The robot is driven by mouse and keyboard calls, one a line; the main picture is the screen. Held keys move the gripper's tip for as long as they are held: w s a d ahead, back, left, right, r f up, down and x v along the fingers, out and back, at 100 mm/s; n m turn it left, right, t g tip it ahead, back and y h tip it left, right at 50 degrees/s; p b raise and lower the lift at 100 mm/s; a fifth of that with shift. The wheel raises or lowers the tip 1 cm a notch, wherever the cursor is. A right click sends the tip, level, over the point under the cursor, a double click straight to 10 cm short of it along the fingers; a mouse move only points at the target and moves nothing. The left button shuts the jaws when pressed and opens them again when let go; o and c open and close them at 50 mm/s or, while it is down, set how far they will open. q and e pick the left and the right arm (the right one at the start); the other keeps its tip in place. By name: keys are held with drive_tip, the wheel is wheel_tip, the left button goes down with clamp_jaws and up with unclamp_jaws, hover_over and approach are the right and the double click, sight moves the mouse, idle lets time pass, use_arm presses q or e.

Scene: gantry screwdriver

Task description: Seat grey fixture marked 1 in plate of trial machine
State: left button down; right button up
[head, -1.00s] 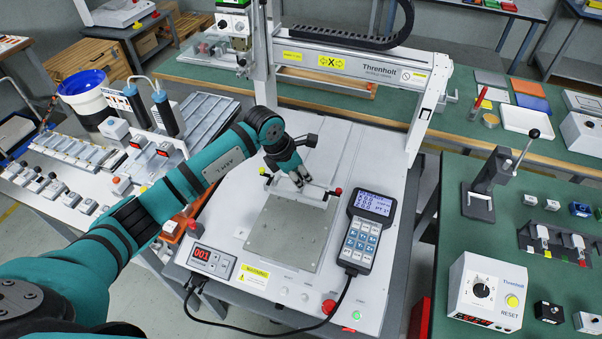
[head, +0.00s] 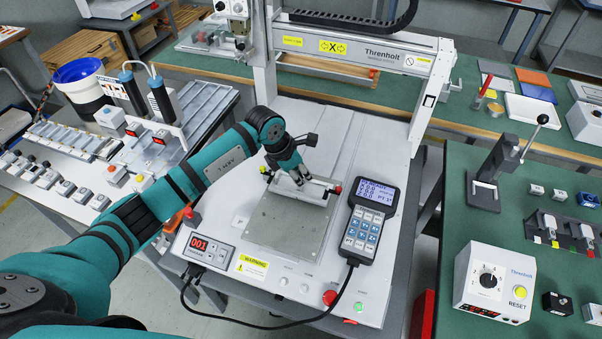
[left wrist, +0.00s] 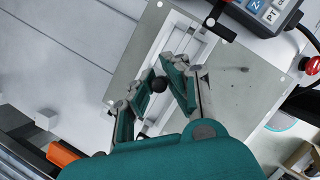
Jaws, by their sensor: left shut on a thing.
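The trial machine's grey plate (head: 287,232) lies on the white machine bed, and it shows in the left wrist view (left wrist: 245,85). My left gripper (head: 299,178) is over the plate's back edge, shut on a pale grey bar-shaped fixture (head: 316,193). A red knob and a yellow-green knob show near the bar's ends in the head view. No number is readable on it. I cannot tell whether it touches the plate. My right gripper is out of view.
A hand pendant (head: 367,225) lies close to the plate's right side, its cable running along the front. A red stop button (head: 329,298) and a counter box (head: 207,250) are at the front edge. The gantry beam (head: 365,48) spans behind. The plate's front part is clear.

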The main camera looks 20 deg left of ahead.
use_arm(q)
drive_tip(key=shift+r+b, duration=0.1)
drive_tip(key=shift+b, duration=0.25)
idle(0.7)
drive_tip(key=shift+f+b, duration=0.8)
drive_tip(key=shift+f, duration=0.2)
idle(1.0)
drive_tip(key=c, duration=1.3)
unclamp_jaws()
drive_tip(key=shift+s+f, duration=0.1)
drive_tip(key=v, duration=1.2)
